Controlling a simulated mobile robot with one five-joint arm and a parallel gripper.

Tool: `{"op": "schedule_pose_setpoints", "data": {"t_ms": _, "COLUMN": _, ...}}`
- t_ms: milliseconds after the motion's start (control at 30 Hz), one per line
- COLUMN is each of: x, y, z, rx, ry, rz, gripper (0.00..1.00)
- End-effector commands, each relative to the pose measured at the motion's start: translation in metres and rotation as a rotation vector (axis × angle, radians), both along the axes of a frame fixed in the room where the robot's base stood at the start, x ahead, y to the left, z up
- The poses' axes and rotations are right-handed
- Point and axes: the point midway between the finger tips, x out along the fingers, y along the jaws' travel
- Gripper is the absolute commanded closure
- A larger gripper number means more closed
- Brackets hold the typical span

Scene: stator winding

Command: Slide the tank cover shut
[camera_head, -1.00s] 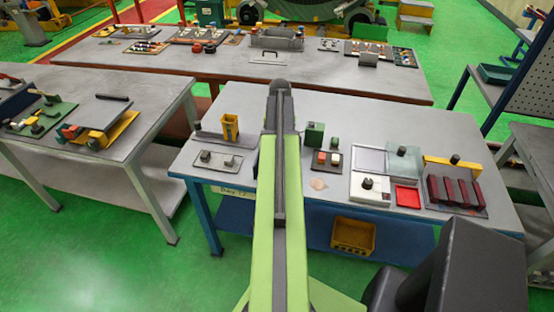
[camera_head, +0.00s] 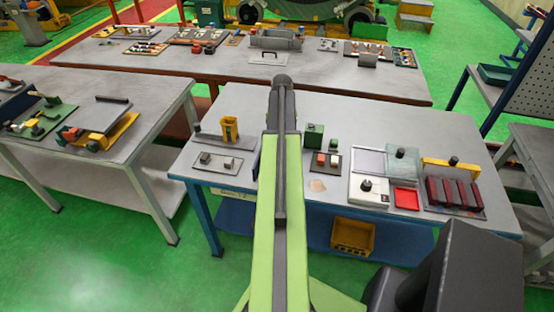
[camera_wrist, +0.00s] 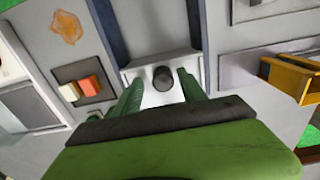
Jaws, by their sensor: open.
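A pale plate with a round dark knob (camera_wrist: 162,77) shows in the wrist view, and it looks like the tank cover (camera_wrist: 152,100). Dark blue rails (camera_wrist: 112,30) run from it toward the top of that view, with a grey surface between them. My gripper (camera_wrist: 162,76) is open, its two green fingers on either side of the knob with gaps on both sides. I cannot tell how far the fingertips are above the plate. In the head view my arm hides the cover, and only a thin blue edge (camera_head: 256,165) shows beside it.
On the same table (camera_head: 360,110) are a yellow holder (camera_head: 230,130), a grey plate with small blocks (camera_head: 220,162), orange and white blocks (camera_wrist: 80,88), a white box with a black knob (camera_head: 368,185) and dark red blocks (camera_head: 455,190).

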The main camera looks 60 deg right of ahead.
Motion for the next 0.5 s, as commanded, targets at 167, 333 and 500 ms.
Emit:
{"op": "schedule_pose_setpoints", "data": {"t_ms": 167, "x": 0.001, "y": 0.001, "z": 0.024, "rx": 0.001, "ry": -0.002, "rz": 0.002, "gripper": 0.51}}
{"op": "schedule_pose_setpoints", "data": {"t_ms": 333, "x": 0.002, "y": 0.001, "z": 0.039, "rx": 0.001, "ry": -0.003, "rz": 0.002, "gripper": 0.51}}
{"op": "schedule_pose_setpoints", "data": {"t_ms": 500, "x": 0.002, "y": 0.001, "z": 0.049, "rx": 0.001, "ry": -0.003, "rz": 0.003, "gripper": 0.51}}
